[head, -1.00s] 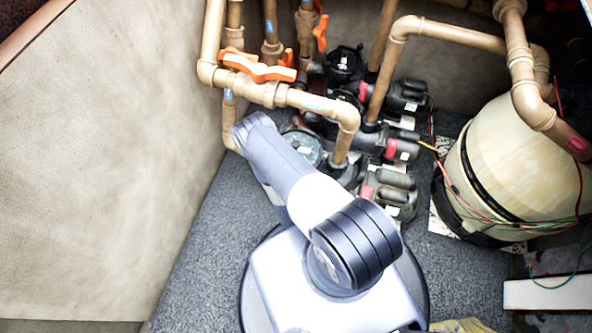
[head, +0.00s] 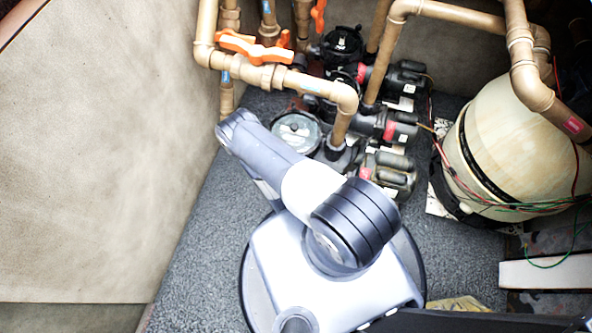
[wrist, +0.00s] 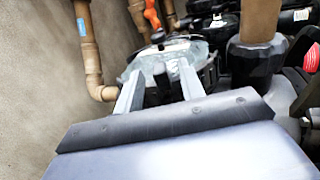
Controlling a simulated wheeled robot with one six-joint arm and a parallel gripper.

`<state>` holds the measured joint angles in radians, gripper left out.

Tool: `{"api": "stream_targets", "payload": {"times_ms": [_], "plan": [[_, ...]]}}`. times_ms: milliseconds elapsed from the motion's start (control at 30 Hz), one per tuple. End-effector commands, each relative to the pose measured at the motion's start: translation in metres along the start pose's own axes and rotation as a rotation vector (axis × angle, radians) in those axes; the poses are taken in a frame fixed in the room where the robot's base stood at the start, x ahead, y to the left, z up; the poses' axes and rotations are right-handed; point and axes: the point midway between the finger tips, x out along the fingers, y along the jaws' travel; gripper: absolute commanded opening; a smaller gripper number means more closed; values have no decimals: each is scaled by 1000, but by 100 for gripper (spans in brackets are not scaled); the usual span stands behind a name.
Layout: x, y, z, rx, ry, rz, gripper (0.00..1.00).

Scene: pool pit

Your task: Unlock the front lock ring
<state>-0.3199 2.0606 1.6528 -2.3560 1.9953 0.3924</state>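The front lock ring sits around the clear round lid of the nearest pump (head: 297,133), just beyond my arm in the head view. In the wrist view the lid and ring (wrist: 200,52) lie straight ahead of the fingers, with a dark knob (wrist: 158,38) at the far side. My gripper (wrist: 160,80) is open, its two grey fingers apart with nothing clearly held between them. The fingertips overlap the near edge of the ring in the picture; I cannot tell whether they touch it. In the head view my gripper is hidden behind my arm.
Tan pipes (head: 330,86) with orange valve handles (head: 238,43) stand over the pumps. Another pump (head: 343,45) is behind. A large filter tank (head: 520,150) with loose wires stands right. A pale wall (head: 90,150) bounds the left; grey floor (head: 205,235) beside it is clear.

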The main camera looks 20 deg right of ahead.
Motion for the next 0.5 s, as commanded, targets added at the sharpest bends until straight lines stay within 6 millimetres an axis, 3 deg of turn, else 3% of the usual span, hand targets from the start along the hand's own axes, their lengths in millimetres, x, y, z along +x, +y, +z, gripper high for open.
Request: {"api": "stream_targets", "payload": {"times_ms": [200, 500], "plan": [[-22, 1, -4, -2, 0, 7, 37], [-40, 1, -3, -1, 2, 4, 37]]}}
